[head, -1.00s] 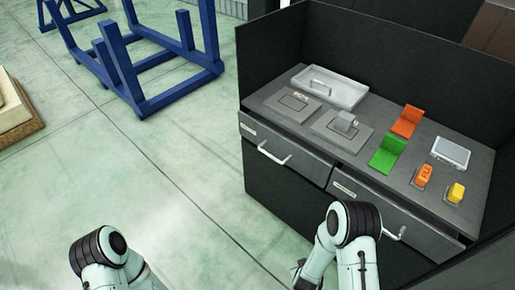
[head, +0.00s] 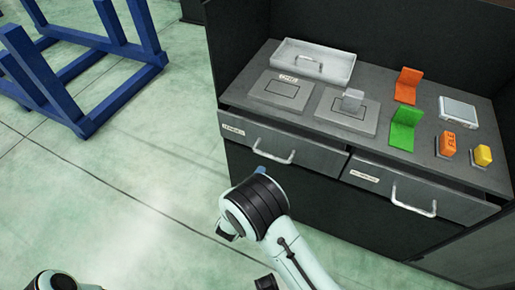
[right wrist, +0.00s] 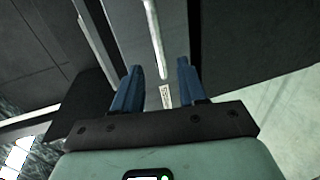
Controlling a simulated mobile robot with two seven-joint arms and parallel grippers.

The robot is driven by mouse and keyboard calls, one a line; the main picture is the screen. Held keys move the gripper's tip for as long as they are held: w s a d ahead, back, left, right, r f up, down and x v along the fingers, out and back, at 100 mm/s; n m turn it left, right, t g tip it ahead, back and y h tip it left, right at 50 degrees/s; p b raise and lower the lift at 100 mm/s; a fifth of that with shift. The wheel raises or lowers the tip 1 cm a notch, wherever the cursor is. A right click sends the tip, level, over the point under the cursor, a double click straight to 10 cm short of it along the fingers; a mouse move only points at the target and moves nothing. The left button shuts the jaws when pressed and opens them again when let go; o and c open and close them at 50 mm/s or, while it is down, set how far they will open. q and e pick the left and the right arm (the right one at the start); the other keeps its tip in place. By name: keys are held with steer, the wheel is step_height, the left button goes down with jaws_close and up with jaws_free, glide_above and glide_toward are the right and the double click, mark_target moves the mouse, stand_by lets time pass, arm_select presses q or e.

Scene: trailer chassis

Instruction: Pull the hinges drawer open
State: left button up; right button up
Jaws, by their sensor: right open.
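Two grey drawers sit side by side under the bench top: the left drawer (head: 240,134) and the right drawer (head: 450,205). Each has a bar handle, the left handle (head: 274,154) and the right handle (head: 413,203), and a small label too blurred to read surely. In the head view my right gripper is mostly hidden behind its arm, below the left drawer. In the right wrist view my right gripper (right wrist: 158,70) is open and empty. A bar handle (right wrist: 155,40) lies ahead between its fingers, not gripped, with a label (right wrist: 166,96) nearby. My left gripper is out of view.
The bench top (head: 340,140) holds a white tray (head: 335,68), two grey plates, an orange bracket (head: 408,86), a green bracket (head: 405,127), and smaller items at right. A blue frame (head: 90,55) stands at left. Green floor before the bench is open.

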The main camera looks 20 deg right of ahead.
mark_target(272, 156)
steer(key=b+x, duration=0.2)
steer(key=x, duration=0.9)
steer(key=shift+w+d+b, duration=0.2)
steer(key=shift+d+b, duration=0.1)
steer(key=shift+d, duration=0.1)
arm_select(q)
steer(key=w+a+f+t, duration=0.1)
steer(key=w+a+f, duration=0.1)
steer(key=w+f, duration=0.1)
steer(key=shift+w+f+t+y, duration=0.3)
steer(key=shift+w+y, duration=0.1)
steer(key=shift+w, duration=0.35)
arm_select(e)
steer(key=shift+w+d, duration=0.55)
steer(key=shift+c, duration=0.3)
jaws_close()
